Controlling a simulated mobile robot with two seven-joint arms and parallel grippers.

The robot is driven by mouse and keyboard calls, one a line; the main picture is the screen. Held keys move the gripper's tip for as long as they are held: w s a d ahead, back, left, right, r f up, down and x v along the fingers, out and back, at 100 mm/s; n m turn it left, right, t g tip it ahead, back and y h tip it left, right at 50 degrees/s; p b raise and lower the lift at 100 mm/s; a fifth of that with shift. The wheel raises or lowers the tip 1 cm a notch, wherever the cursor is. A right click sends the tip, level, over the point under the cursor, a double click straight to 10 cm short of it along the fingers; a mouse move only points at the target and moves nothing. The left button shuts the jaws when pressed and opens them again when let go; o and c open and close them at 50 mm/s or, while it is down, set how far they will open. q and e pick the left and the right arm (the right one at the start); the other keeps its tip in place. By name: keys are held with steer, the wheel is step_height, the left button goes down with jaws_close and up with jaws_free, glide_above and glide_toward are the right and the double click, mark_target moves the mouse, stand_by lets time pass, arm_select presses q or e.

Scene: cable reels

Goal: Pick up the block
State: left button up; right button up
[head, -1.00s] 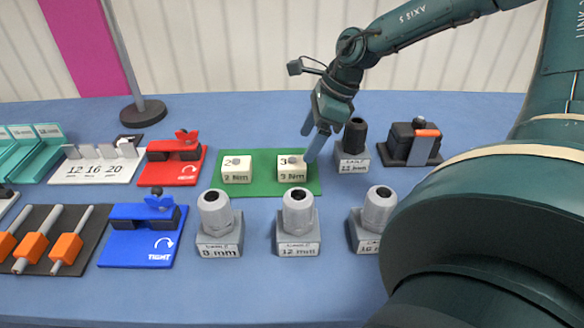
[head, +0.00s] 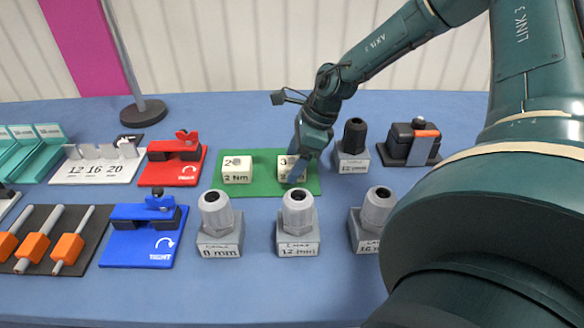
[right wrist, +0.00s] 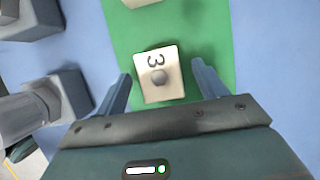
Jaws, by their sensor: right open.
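Two cream blocks sit on a green mat (head: 265,187) in the head view. The left block (head: 236,175) reads "2 Nm". The right block (head: 284,164) is marked 3 and is partly hidden behind my right gripper (head: 298,172). In the right wrist view the block marked 3 (right wrist: 158,85), with a grey knob on top, lies between the two fingertips of my open right gripper (right wrist: 162,82). A gap shows on either side, so the fingers seem apart from it. My left gripper is not in view.
Grey cable glands (head: 298,218) stand in front of the mat and a black one (head: 354,140) stands to its right. A black-and-orange device (head: 412,143) is further right. Red (head: 174,165) and blue (head: 145,228) fixtures stand to the left.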

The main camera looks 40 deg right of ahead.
steer(key=shift+c, duration=0.4)
steer(key=c, duration=1.1)
steer(key=shift+o, duration=0.2)
steer(key=shift+r, duration=0.1)
